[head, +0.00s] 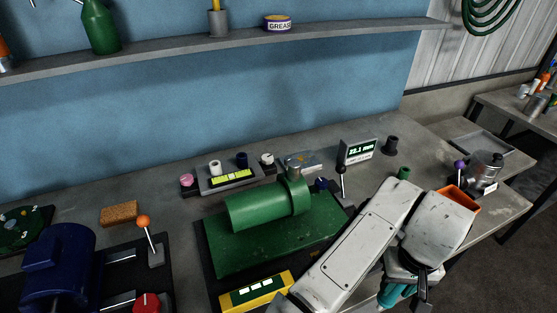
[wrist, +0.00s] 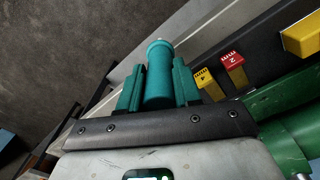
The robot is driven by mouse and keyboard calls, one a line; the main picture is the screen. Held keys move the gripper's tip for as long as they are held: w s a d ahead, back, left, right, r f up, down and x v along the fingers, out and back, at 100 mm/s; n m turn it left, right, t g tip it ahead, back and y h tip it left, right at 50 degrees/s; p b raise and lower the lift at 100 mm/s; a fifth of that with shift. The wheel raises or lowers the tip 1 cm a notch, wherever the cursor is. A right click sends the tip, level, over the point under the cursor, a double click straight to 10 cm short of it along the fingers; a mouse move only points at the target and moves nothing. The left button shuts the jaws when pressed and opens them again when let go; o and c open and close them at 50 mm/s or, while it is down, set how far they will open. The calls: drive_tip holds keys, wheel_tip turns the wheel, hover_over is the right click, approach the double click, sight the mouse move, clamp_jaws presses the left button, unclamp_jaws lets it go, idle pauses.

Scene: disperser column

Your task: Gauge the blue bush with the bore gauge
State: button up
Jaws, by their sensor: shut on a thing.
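My gripper (wrist: 158,85) is shut on a teal cylinder with a pale round tip, which looks like the bore gauge (wrist: 160,75). In the head view my gripper (head: 397,292) is at the bottom right, partly hidden by my arm, in front of the bench. The blue bush (head: 242,160) looks to be the dark blue short cylinder standing on a grey rack (head: 228,187) at the back of the bench. My gripper is well apart from it. A grey readout (head: 358,151) shows 22.1 mm. The bush's bore is too small to make out.
A green cylindrical housing (head: 265,205) on a green plate lies between the rack and my arm. White and pink pieces flank the blue bush. A lever with a black knob (head: 341,172) stands nearby. Numbered yellow (wrist: 205,78) and red (wrist: 232,62) blocks are right of my gripper.

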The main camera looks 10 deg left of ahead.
drive_tip(key=shift+r, duration=4.05)
